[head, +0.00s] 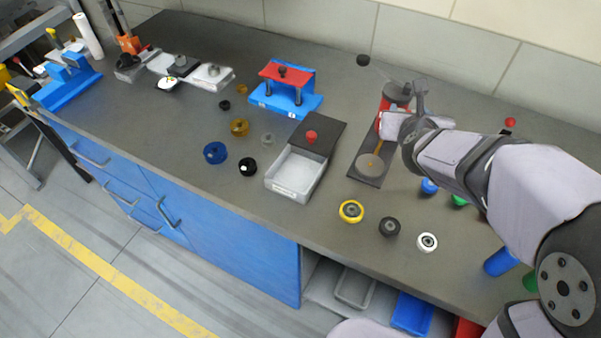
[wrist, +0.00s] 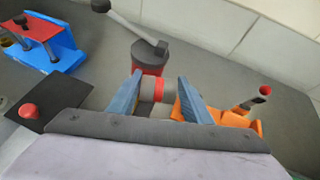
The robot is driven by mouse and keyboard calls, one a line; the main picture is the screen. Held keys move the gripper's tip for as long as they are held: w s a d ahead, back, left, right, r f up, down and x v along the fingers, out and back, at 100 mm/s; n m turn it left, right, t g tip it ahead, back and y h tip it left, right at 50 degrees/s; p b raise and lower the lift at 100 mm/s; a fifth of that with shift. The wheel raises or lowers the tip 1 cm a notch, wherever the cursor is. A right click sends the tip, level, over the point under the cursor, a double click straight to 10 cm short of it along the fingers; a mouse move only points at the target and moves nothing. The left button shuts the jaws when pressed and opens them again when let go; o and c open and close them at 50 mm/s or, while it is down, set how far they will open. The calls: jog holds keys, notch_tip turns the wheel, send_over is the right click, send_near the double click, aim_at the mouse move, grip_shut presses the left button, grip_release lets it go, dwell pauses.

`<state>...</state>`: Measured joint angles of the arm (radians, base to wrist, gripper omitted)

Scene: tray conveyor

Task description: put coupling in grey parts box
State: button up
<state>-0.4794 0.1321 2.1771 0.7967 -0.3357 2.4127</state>
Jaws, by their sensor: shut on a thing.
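My gripper (wrist: 158,86) is shut on the coupling (wrist: 157,91), a short grey cylinder with a red band around its middle, seen between the two blue fingers in the wrist view. In the head view my gripper (head: 391,123) is above the counter beside the red and grey press, and I cannot make out the coupling there. The grey parts box (head: 285,190) stands left of my gripper on the counter, with its front part open and appearing empty. A dark lid with a red knob (head: 311,135) covers or lies at its back end.
The press (head: 370,164) with its lever is close to my gripper. A blue stand with a red top (head: 285,93) is behind the box. A yellow-rimmed wheel (head: 351,211) and other round parts lie near the front edge. An orange-based lever device (wrist: 240,117) is at right.

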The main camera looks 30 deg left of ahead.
jog(key=s+a+n+g+y, duration=0.2)
jog(key=s+a+n+y, duration=0.1)
jog(key=s+a, duration=0.65)
jog(key=n+g+y, duration=0.2)
send_over(299, 180)
jog(key=shift+f+b, duration=3.6)
jog(key=shift+f, duration=1.35)
jog(key=shift+f, duration=0.15)
jog(key=o, duration=0.9)
